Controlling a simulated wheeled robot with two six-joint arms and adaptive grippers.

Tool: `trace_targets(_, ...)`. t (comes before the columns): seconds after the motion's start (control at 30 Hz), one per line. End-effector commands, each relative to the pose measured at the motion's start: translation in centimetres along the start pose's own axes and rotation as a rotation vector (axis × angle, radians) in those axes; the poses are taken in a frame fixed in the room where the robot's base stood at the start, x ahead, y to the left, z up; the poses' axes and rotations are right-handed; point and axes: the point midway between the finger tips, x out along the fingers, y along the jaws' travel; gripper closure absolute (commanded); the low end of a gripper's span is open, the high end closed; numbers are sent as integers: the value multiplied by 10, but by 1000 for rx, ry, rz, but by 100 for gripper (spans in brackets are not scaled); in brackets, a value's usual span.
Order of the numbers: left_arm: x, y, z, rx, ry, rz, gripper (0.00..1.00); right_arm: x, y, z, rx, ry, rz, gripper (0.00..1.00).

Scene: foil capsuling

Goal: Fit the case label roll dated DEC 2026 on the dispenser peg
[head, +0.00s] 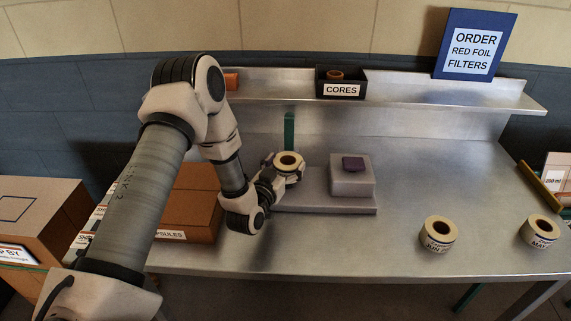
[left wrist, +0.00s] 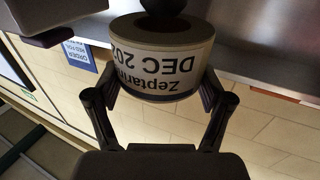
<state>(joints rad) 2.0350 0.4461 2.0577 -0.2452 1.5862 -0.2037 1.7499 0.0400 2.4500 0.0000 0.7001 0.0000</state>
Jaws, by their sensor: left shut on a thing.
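The cream label roll (head: 288,163) is held in my left gripper (head: 283,175), over the left part of the grey stepped base (head: 325,204). In the left wrist view the roll (left wrist: 162,62) reads "DEC 202" upside down, with the last digit out of sight. The fingers of my left gripper (left wrist: 160,101) are shut on its sides. An upright green post (head: 289,131) shows just behind the roll in the head view. Its foot is hidden, and I cannot tell whether it is the peg. A dark round shape at the roll's face is cut off in the wrist view.
Rolls marked JUN (head: 438,236) and MAY (head: 540,232) stand at the right. A brown capsules box (head: 191,204) is at the left. A cores bin (head: 342,84) sits on the shelf.

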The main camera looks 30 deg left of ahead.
Motion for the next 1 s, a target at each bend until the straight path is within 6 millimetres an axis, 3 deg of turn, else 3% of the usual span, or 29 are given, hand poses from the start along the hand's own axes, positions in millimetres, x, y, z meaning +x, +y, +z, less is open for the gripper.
trace_targets(0.83,0,0,14,0,1,0,61,13,0,0,0,0,0,60)
trace_targets(0.87,0,0,14,0,1,0,16,13,0,0,0,0,0,60)
trace_targets(0.9,0,0,13,0,1,0,2,12,0,0,0,0,0,60)
trace_targets(1.0,0,0,13,0,1,0,0,12,0,0,0,0,0,60)
